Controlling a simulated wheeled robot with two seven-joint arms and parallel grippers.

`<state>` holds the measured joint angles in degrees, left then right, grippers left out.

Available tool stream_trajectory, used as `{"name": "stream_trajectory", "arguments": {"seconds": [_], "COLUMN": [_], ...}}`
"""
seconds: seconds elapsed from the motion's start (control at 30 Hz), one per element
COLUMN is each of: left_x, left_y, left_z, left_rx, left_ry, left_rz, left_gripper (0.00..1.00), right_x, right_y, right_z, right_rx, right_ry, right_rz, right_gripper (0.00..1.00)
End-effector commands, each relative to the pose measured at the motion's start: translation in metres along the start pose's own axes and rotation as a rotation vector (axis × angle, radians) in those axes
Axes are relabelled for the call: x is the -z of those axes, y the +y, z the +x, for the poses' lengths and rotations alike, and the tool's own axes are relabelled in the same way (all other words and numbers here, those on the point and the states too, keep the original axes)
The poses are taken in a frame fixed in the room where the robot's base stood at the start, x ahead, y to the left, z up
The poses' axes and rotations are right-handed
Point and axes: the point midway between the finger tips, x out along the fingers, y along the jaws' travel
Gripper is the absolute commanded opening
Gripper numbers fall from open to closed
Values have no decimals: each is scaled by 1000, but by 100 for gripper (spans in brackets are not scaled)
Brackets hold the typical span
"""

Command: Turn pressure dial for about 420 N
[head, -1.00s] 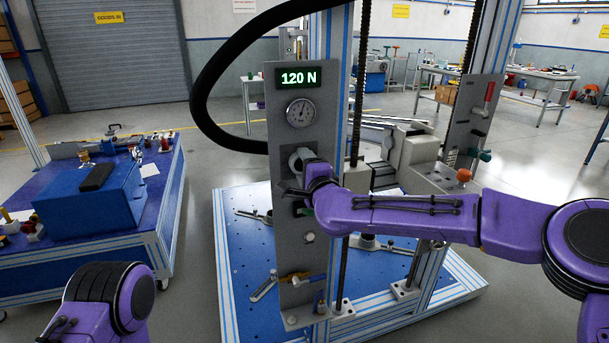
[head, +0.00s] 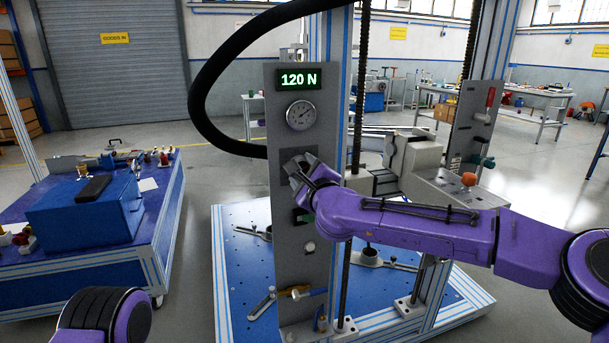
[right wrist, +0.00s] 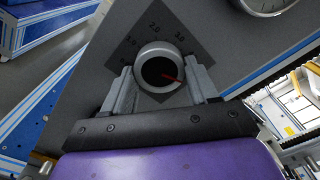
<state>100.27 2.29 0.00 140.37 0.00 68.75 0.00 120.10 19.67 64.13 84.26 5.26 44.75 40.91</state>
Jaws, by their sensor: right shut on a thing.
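The pressure dial (right wrist: 159,69) is a round knob with a dark face and a red pointer, on a dark square scale plate. In the right wrist view the pointer aims right and slightly down. My right gripper (right wrist: 161,84) is shut on the dial, one finger on each side of it. In the head view my right gripper (head: 300,168) covers most of the dial on the grey panel (head: 284,247). The green display (head: 298,79) above reads 120 N. My left arm shows at the bottom left of the head view, but its gripper is out of view.
A round gauge (head: 301,115) sits between the display and the dial. A black hose (head: 200,85) loops left of the panel. A blue bench (head: 80,250) stands at the left. Small levers (head: 272,297) stick out lower on the panel.

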Motion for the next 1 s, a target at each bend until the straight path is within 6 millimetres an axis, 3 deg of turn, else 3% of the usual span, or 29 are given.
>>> {"name": "stream_trajectory", "arguments": {"seconds": [0.4,0.43,0.5,0.83,1.0], "left_x": [0,0,0,-1,-5], "left_y": [0,0,0,0,1], "left_z": [0,0,0,2,11], "left_rx": [0,0,0,0,0], "left_ry": [0,0,0,0,0], "left_rz": [0,0,0,0,0], "left_gripper": [0,0,0,0,0], "right_x": [1,1,1,1,2], "right_y": [0,0,0,0,1], "right_z": [0,0,0,-5,-38], "right_rx": [-1,-1,-1,1,0], "right_ry": [2,2,1,0,-1], "right_rz": [6,6,5,5,5], "right_gripper": [28,68,84,84,84]}}
